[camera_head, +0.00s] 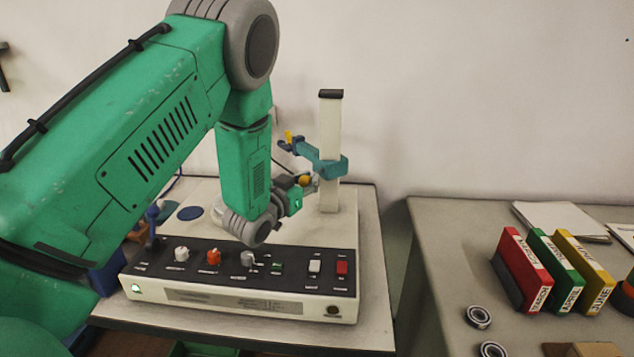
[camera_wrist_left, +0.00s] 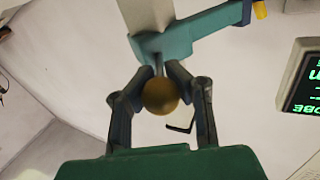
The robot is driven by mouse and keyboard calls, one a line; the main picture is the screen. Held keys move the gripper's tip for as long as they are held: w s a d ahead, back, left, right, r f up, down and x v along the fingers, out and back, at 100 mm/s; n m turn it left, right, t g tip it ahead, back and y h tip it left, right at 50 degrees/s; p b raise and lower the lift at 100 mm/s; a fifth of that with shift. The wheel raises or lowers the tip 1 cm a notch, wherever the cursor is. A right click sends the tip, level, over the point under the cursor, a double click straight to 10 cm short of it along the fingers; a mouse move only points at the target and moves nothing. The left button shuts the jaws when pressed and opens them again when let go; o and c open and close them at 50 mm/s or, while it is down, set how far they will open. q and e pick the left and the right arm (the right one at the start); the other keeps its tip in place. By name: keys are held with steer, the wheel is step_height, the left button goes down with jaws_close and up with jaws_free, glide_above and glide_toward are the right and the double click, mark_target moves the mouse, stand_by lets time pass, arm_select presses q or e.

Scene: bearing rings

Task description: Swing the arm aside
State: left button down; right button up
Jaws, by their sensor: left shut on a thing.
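A teal swing arm (camera_head: 320,162) is clamped around an upright cream column (camera_head: 330,125) with a black cap, on the tester. It points left and ends in a small yellow tip (camera_head: 288,136). A brass ball knob (camera_head: 305,180) sits below the arm near the column. My left gripper (camera_head: 307,183) is at the knob. In the left wrist view the teal arm (camera_wrist_left: 207,27) crosses the top, and my left gripper's fingers (camera_wrist_left: 158,88) are shut on the ball knob (camera_wrist_left: 160,97), one on each side. My right gripper is not in view.
The tester's black panel (camera_head: 240,270) has knobs and switches below my left arm. On the right table (camera_head: 430,240) stand red (camera_head: 522,270), green (camera_head: 553,270) and yellow (camera_head: 583,270) boxes, with bearings (camera_head: 478,316) in front. A green-lettered display (camera_wrist_left: 303,80) shows in the wrist view.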

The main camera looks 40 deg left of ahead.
arm_select(q)
steer(key=shift+s+a+f+m+h, duration=0.15)
steer(key=shift+a+m+h, duration=0.25)
steer(key=shift+h, duration=0.3)
steer(key=c, duration=1.3)
jaws_free()
steer(key=shift+o, duration=0.4)
steer(key=shift+a, duration=0.1)
steer(key=shift+s, duration=0.15)
steer(key=s, duration=1.1)
steer(key=shift+s, duration=0.2)
